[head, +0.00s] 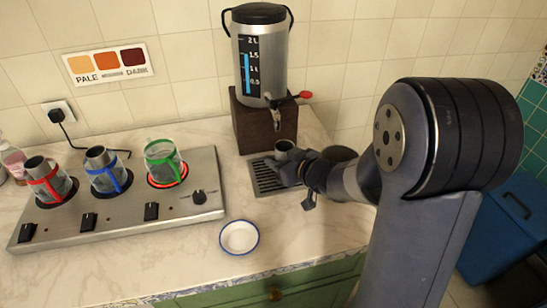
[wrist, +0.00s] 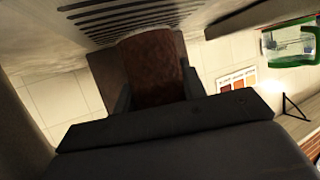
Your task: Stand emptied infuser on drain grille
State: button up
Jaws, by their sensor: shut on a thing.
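My gripper (head: 291,167) reaches in from the right and is shut on a small grey metal infuser (head: 284,146). The infuser is at the right part of the drain grille (head: 267,180), below the samovar tap. I cannot tell whether its base touches the slats. In the wrist view the grille (wrist: 125,15) shows at the top, and my dark fingers (wrist: 155,88) flank a brown surface; I cannot tell how much of that is infuser. The inside of the infuser is hidden.
The samovar (head: 262,60) stands on a brown block (head: 264,128) behind the grille. A steel hotplate (head: 120,220) at left carries red-, blue- and green-holdered glasses; a ring glows under the green one (head: 163,161). A white blue-rimmed bowl (head: 239,237) sits near the front edge.

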jog(key=shift+w+a, duration=0.95)
jog(key=shift+w, duration=0.3)
jog(key=shift+w+f+b, duration=0.1)
jog(key=shift+f+b, duration=0.2)
jog(key=shift+f, duration=0.45)
jog(key=shift+f, duration=0.1)
jog(key=shift+f, duration=0.15)
jog(key=o, duration=1)
